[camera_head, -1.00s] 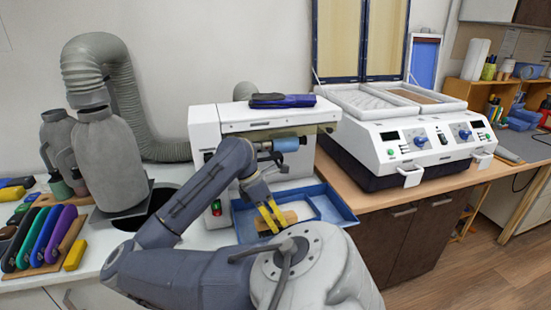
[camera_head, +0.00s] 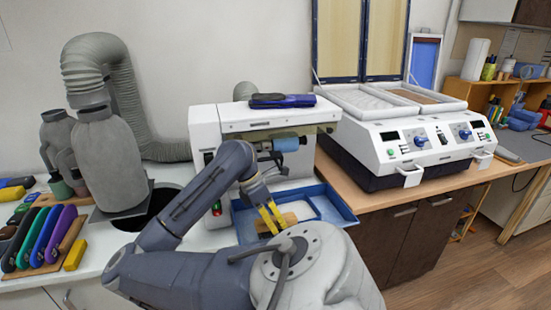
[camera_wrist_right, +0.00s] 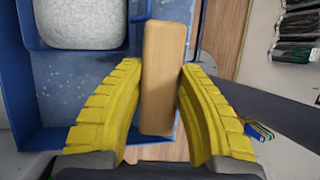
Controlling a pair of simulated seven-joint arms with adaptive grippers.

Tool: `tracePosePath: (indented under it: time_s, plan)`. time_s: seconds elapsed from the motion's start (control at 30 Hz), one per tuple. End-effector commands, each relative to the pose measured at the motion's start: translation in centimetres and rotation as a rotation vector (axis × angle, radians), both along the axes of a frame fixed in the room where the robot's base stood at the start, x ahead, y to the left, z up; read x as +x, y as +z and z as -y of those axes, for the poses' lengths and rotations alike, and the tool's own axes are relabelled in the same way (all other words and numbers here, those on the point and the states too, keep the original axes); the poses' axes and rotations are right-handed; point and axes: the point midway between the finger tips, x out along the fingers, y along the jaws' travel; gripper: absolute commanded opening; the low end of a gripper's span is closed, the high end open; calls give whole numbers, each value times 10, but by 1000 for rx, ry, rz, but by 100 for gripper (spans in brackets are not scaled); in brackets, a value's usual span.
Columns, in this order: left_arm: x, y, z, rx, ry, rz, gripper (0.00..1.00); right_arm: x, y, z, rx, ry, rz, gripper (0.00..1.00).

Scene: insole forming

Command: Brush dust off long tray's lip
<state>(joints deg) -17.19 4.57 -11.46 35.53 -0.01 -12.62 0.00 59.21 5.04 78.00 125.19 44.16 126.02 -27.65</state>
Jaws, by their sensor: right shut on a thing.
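The long blue tray (camera_head: 338,205) lies on the counter in front of the white machine, partly hidden by my right arm. In the right wrist view its blue wall (camera_wrist_right: 17,85) runs along the left, and pale specks show on its floor. My right gripper (camera_head: 274,219) has yellow fingers and is shut on a wooden block (camera_head: 289,217), likely the brush handle. In the right wrist view the block (camera_wrist_right: 163,70) stands out between the fingers, over the tray's right side; no bristles show. My left gripper is not in view.
The white machine (camera_head: 235,115) with a blue roller stands just behind the tray. A forming press (camera_head: 395,140) stands to the right. A grey dust collector (camera_head: 110,160) and a rack of coloured insoles (camera_head: 45,240) are at the left.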

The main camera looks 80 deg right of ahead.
Motion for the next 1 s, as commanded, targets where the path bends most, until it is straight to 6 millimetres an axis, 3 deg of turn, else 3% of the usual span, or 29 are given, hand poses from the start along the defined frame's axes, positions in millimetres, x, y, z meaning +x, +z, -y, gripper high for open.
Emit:
tracePosePath:
  time_s: [1.0]
  plan:
    - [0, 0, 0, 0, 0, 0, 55, 0, -16, 0, 0, 0, 0, 0]
